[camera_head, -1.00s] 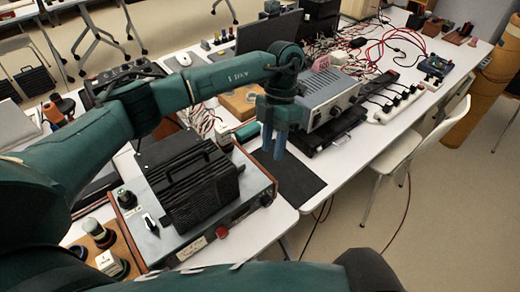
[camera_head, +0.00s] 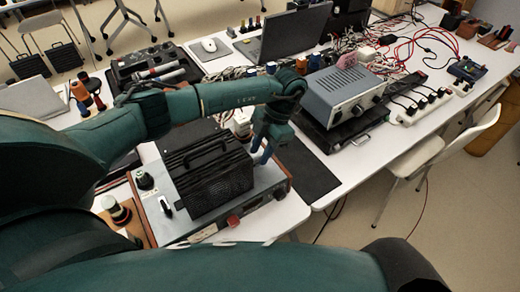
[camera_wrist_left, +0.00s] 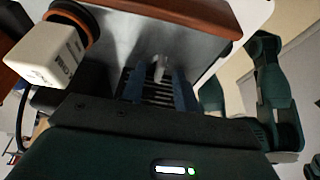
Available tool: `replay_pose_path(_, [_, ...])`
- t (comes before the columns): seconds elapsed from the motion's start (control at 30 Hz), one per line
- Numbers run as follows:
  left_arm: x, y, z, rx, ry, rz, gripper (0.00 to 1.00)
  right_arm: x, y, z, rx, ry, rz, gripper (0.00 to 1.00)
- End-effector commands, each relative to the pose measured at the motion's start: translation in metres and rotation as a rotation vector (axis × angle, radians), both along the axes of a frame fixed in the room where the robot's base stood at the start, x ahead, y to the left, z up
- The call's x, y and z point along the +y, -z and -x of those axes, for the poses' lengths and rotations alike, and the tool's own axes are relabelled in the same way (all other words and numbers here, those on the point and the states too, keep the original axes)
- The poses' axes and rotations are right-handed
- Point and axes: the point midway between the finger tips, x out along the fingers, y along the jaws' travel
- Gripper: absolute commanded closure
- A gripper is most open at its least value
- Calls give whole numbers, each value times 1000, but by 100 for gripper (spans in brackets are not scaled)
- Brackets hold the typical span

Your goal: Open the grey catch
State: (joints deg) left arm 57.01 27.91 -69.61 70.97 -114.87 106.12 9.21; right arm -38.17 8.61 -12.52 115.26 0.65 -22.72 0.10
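A small light-grey upright piece (camera_wrist_left: 159,68), which looks like the catch, shows in the left wrist view beside dark ribs. I cannot make it out in the head view. My left gripper (camera_head: 262,150) points down at the right end of the black ribbed box (camera_head: 208,172), which sits on a grey-topped unit (camera_head: 185,225). In the left wrist view the blue fingers (camera_wrist_left: 158,92) stand apart, with the grey piece between and beyond them. I see no grip on it, and cannot tell whether a finger touches it. My right gripper is out of view.
The unit carries a black knob (camera_head: 145,181), a pale switch (camera_head: 166,207) and a red knob (camera_head: 233,222). A white block (camera_wrist_left: 50,52) is close on the left in the wrist view. A dark mat (camera_head: 308,172) lies bare to the right; a grey instrument (camera_head: 342,95) stands behind.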

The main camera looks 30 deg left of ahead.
Motion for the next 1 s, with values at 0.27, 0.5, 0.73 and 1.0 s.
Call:
replay_pose_path(0.27, [2,10,4,0,1,0,69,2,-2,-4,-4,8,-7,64])
replay_pose_path(0.5, [2,10,3,0,0,0,76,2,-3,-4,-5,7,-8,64])
replay_pose_path(0.73, [2,9,3,0,0,0,95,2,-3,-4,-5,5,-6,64])
replay_pose_path(1.0, [2,9,3,0,0,0,100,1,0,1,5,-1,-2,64])
